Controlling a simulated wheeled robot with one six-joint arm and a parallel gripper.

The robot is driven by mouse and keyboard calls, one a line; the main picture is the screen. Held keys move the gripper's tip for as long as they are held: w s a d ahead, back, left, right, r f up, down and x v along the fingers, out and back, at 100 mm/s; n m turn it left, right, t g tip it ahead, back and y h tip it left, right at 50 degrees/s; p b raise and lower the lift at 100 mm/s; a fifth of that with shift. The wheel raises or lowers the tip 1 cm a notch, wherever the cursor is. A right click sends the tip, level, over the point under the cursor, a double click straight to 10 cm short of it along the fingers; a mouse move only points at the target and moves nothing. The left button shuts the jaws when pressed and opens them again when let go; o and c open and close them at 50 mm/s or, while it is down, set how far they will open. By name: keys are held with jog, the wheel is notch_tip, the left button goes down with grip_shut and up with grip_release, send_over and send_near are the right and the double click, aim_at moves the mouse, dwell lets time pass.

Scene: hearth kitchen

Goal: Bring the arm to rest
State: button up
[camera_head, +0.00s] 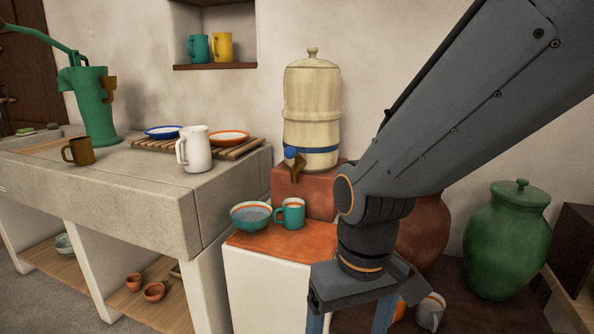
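My arm comes in from the upper right and reaches down across the right half of the head view. My gripper (350,321) hangs at the bottom edge, pointing down, in front of the low white block with the orange top (275,243). Its two bluish fingers stand wide apart, so it is open. Nothing shows between the visible parts of the fingers; their tips are cut off by the picture edge.
A teal mug (291,214) and a bowl (251,217) stand on the orange top, left of my gripper. A grey-white mug (430,311) is right of it, lower down. A water dispenser (312,105) and green jar (507,240) stand behind.

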jog(key=s+d+r+m+p, duration=0.1)
jog(key=d+r+m+p, duration=0.2)
jog(key=d+r+p, duration=0.8)
jog(key=shift+s+d+r+m+p, duration=0.25)
jog(key=shift+r+p, duration=0.9)
jog(key=shift+p, duration=1.75)
